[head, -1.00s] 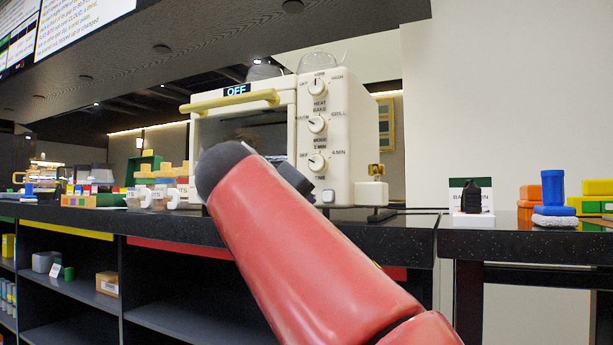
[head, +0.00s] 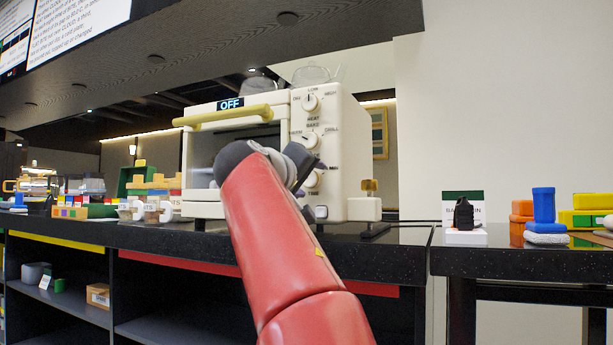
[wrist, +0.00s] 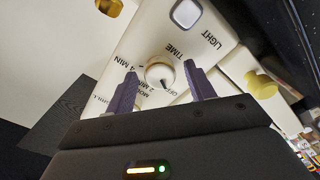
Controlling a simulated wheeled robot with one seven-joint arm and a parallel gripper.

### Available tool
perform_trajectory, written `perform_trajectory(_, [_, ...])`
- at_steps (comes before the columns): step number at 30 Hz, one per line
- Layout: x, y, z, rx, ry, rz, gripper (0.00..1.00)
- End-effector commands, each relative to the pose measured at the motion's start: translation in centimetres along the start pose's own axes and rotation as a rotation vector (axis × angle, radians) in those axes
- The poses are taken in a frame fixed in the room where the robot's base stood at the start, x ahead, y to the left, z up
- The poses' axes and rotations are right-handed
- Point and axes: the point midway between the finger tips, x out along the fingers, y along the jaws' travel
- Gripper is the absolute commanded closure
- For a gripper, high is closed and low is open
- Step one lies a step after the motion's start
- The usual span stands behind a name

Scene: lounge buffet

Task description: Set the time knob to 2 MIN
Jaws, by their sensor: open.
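The cream toaster oven (head: 345,150) stands on the black counter, and its display (head: 230,104) reads OFF. The time knob (wrist: 160,73) is the lowest of three knobs; it is round and pale, with TIME, OFF, 2 MIN and 4 MIN printed around it. Its dark pointer mark appears to face the OFF side. In the head view the knob (head: 312,179) is partly hidden by my gripper (head: 310,165). In the wrist view my open gripper (wrist: 160,69) has one finger on either side of the knob, with gaps visible; I cannot tell the depth.
A LIGHT button (wrist: 186,13) lies beyond the time knob. The middle knob (head: 311,140) is just above my gripper. A yellow handle (head: 222,117) crosses the oven door. A small cream block with a yellow top (head: 365,208) stands right of the oven.

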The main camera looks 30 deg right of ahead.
Motion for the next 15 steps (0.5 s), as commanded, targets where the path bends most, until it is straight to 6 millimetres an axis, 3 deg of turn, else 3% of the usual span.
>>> perform_trajectory(7, [0.14,-0.05,0.01,0.0,0.0,-0.001,0.46])
perform_trajectory(15, [0.12,-0.05,0.02,0.0,0.0,-0.001,0.8])
